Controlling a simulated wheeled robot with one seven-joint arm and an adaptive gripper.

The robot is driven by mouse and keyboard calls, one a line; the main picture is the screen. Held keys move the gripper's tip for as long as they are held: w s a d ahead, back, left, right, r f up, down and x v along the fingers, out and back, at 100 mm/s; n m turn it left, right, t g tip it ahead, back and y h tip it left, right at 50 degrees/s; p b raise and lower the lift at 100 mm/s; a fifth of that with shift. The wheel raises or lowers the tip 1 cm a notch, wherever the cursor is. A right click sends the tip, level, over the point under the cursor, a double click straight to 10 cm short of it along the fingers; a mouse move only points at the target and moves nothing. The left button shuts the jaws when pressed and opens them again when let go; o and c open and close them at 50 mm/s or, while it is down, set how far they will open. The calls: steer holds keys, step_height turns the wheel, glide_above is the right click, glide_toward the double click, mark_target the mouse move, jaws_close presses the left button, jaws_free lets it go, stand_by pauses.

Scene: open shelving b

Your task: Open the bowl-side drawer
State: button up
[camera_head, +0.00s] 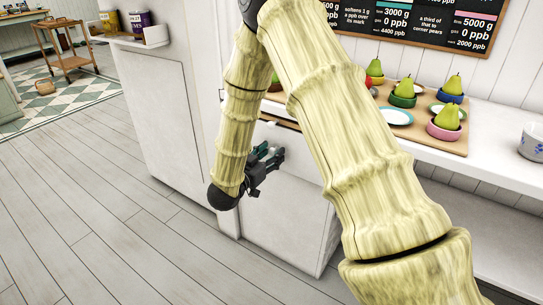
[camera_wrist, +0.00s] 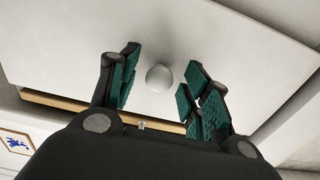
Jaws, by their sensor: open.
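A white drawer front (camera_head: 300,150) is in the cabinet below the counter in the head view, partly hidden by my arm. A wood-coloured strip (camera_head: 283,120) shows along its top edge; I cannot tell how far the drawer stands out. In the wrist view the white front (camera_wrist: 225,50) carries a round pale knob (camera_wrist: 159,77). My gripper (camera_head: 266,160) is open in front of the cabinet. In the wrist view its green-padded fingers (camera_wrist: 158,92) stand on either side of the knob, apart from it. The wood strip (camera_wrist: 75,108) also shows there.
Pears in coloured bowls, such as a pink bowl (camera_head: 444,128), stand on a wooden board (camera_head: 455,145) on the counter. A white crock (camera_head: 532,142) stands at the right. The plank floor (camera_head: 100,210) at left is clear; a wooden cart (camera_head: 68,50) stands farther back.

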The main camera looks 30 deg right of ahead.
steer(key=shift+w+d, duration=0.15)
steer(key=shift+d, duration=0.15)
steer(key=shift+c, duration=0.2)
jaws_close()
steer(key=shift+a, duration=0.1)
